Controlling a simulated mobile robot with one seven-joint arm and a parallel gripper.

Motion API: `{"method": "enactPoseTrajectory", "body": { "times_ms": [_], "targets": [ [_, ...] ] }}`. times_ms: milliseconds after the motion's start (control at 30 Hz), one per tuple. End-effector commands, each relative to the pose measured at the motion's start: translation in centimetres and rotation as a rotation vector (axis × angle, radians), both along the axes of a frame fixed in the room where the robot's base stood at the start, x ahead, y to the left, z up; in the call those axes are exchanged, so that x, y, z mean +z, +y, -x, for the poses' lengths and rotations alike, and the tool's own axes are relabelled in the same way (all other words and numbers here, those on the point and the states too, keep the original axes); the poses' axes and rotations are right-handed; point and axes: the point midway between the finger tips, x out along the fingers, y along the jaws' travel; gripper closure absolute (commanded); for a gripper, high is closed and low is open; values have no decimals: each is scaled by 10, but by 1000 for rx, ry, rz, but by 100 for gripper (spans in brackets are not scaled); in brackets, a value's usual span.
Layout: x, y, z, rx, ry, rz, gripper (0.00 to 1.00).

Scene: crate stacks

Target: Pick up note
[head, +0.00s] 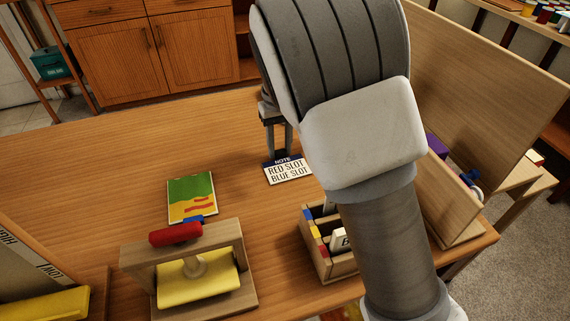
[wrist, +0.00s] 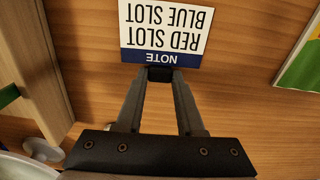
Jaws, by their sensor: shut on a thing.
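The note (head: 287,172) is a small white card with a dark blue band reading "NOTE" and the lines "RED SLOT" and "BLUE SLOT". In the head view it is at the middle of the wooden table, just below my gripper (head: 276,153). In the wrist view the note (wrist: 166,27) appears upside down at the top. My gripper (wrist: 160,74) is shut on the note's edge at the blue band. The fingertips overlap that edge. I cannot tell whether the note is lifted off the table. My arm hides part of the table on the right in the head view.
A wooden box with colored slots (head: 318,255) stands right of centre, partly behind my arm. A wooden stand (head: 140,254) with a red handle and yellow block is front left. A green and yellow picture card (head: 191,193) lies behind it. The table's back left is clear.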

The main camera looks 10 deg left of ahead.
Motion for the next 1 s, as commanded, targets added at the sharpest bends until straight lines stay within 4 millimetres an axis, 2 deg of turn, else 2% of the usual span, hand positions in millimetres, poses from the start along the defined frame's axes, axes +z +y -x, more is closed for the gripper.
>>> {"method": "enactPoseTrajectory", "body": {
  "times_ms": [33,67,433,567,800,1000],
  "targets": [
    [0,0,0,0,0,0,96],
    [0,0,0,0,0,0,100],
    [6,0,0,0,0,-1,100],
    [27,0,-1,-1,-3,-1,100],
    [76,0,-1,0,-3,-3,100],
    [98,0,0,0,0,0,100]
  ]
}}
